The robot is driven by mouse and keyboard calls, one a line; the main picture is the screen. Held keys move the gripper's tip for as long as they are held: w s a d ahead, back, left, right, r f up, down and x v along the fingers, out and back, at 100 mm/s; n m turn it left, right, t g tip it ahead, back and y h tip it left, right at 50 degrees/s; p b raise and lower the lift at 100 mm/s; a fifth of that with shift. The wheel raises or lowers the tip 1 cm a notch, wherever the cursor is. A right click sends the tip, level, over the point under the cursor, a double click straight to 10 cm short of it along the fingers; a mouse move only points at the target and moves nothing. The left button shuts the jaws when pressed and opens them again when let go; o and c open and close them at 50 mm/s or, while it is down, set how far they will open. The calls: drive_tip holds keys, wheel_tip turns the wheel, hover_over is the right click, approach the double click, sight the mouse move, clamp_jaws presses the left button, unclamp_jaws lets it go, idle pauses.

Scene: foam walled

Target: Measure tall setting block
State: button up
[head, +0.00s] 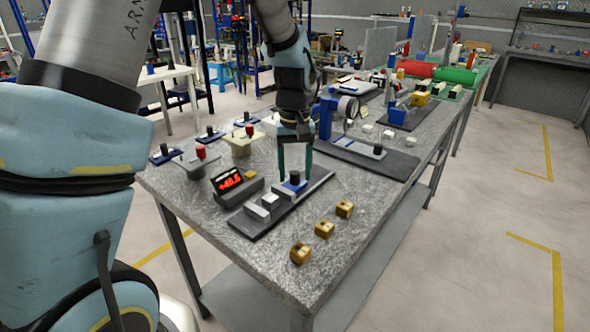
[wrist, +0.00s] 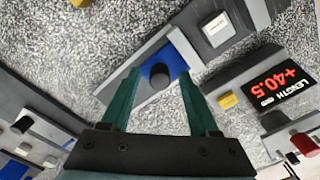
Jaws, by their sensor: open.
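A length gauge has a dark bed (head: 245,231) on the near table. On it are a grey block (head: 257,211), a white-topped block (head: 270,200) and a blue slide (head: 287,188) with a black knob (head: 294,178). The wrist view shows its display (wrist: 285,80) reading LENGTH +40.5. My gripper (head: 295,174) points down over the slide. In the wrist view its green fingers (wrist: 160,82) are open, one on each side of the black knob; whether they touch it I cannot tell. Which block is the tall setting block I cannot tell.
Tan blocks (head: 324,229) stand in a row along the table's near right. Small white blocks (head: 388,134) lie behind, by a dial-gauge stand (head: 348,107). Fixtures with red and black knobs (head: 201,152) line the left side. The floor on the right is clear.

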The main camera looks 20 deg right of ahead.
sight(284, 189)
clamp_jaws()
drive_tip(key=shift+s+a, duration=0.5)
drive_tip(key=shift+a, duration=0.4)
drive_tip(key=shift+s+a, duration=0.5)
drive_tip(key=shift+a, duration=0.4)
unclamp_jaws()
wheel_tip(284, 189, up, 11)
drive_tip(key=b, duration=0.1)
drive_tip(key=shift+f, duration=0.1)
idle(0.5)
